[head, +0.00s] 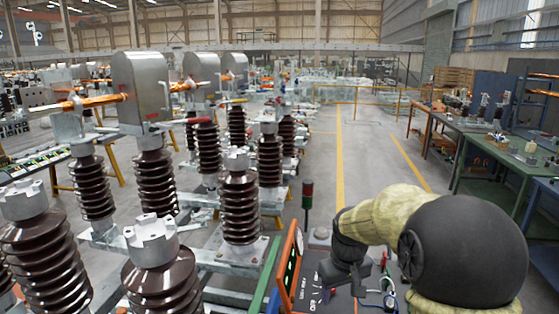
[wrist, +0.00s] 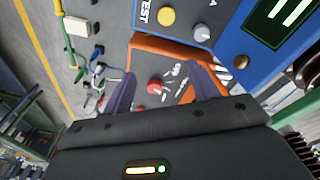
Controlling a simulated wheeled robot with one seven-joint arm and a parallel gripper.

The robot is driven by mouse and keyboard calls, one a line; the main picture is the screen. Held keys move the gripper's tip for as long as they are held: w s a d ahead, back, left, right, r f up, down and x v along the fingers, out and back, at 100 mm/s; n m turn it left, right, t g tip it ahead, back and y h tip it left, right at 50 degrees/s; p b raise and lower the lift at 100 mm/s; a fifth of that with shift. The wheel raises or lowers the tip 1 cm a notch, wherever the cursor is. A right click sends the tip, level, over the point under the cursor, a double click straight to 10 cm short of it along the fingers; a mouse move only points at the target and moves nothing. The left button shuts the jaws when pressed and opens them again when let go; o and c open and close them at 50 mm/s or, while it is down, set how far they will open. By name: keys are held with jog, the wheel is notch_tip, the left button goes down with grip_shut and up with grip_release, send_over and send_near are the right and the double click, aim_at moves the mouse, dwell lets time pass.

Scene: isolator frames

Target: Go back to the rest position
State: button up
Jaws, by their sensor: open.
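My gripper (head: 328,290) is in the lower middle of the head view, low over a dark control panel (head: 312,262). In the wrist view my gripper (wrist: 165,82) has its two purple fingers spread apart with nothing held between them. A red knob (wrist: 154,87) on the panel shows between the fingers, apart from both. A blue panel (wrist: 225,42) marked TEST carries a yellow button (wrist: 166,16) and a grey knob (wrist: 201,32). No mark of a rest position shows.
Isolator frames with brown ribbed insulators (head: 240,207) fill the left. An orange-edged panel (head: 289,262) and a red and green lamp post (head: 307,195) stand close to my arm. Loose cables (wrist: 98,75) lie beside the panel. A yellow-lined aisle (head: 365,160) is clear; green workbenches (head: 490,160) stand right.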

jog(key=s+f+m+t, duration=0.1)
jog(key=s+f+m, duration=0.2)
jog(key=s, duration=1.3)
notch_tip(320, 180, down, 2)
jog(key=shift+s+d+f, duration=0.1)
jog(key=shift+s+d, duration=0.2)
jog(key=shift+d, duration=0.1)
jog(key=shift+c, duration=0.5)
